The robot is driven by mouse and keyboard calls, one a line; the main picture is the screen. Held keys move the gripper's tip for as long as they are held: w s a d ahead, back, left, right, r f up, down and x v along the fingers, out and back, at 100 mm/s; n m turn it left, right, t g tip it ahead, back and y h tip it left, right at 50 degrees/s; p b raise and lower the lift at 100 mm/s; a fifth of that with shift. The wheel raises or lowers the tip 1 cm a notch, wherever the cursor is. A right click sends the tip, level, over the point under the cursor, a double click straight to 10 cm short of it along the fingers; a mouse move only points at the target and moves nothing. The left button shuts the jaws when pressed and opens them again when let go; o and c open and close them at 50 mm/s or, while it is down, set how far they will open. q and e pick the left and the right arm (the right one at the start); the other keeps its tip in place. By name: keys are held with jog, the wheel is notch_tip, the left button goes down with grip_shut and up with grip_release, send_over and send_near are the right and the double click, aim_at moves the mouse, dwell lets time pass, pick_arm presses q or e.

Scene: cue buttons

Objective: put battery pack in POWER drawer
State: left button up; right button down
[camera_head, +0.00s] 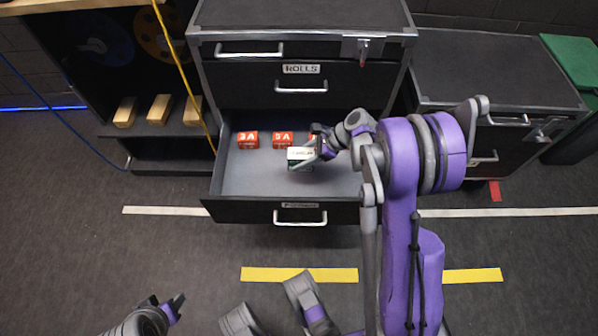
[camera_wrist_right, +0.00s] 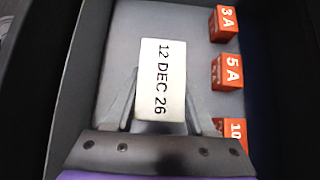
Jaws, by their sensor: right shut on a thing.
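My right gripper (camera_head: 318,148) is shut on a small block, the battery pack (camera_head: 300,158), with a white top and a dark green side. In the right wrist view the fingers (camera_wrist_right: 162,112) lie on either side of the pack, whose white face (camera_wrist_right: 161,80) reads "12 DEC 26". The pack is over the open drawer (camera_head: 258,185), inside its outline; I cannot tell whether it touches the grey floor. The label on this drawer's front (camera_head: 300,205) is too blurred to read. My left gripper (camera_head: 173,306) is low at the left, apart from everything; its jaw opening is unclear.
Orange-red boxes stand along the drawer's back, marked 3 A (camera_wrist_right: 228,22), 5 A (camera_wrist_right: 228,72) and 10 (camera_wrist_right: 236,132). The closed ROLLS drawer (camera_head: 301,69) is above. A yellow cable (camera_head: 184,75) hangs left of the cabinet. The drawer's front left floor is bare.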

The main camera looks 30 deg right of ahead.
notch_tip(320, 180, down, 9)
jog(key=shift+r+b, duration=0.1)
jog(key=shift+b, duration=1.05)
jog(key=shift+f, duration=0.25)
jog(key=shift+c, duration=1.2)
grip_release()
jog(key=shift+r, duration=0.25)
jog(key=p+v, duration=0.2)
jog(key=v, duration=1)
jog(key=shift+p, duration=0.35)
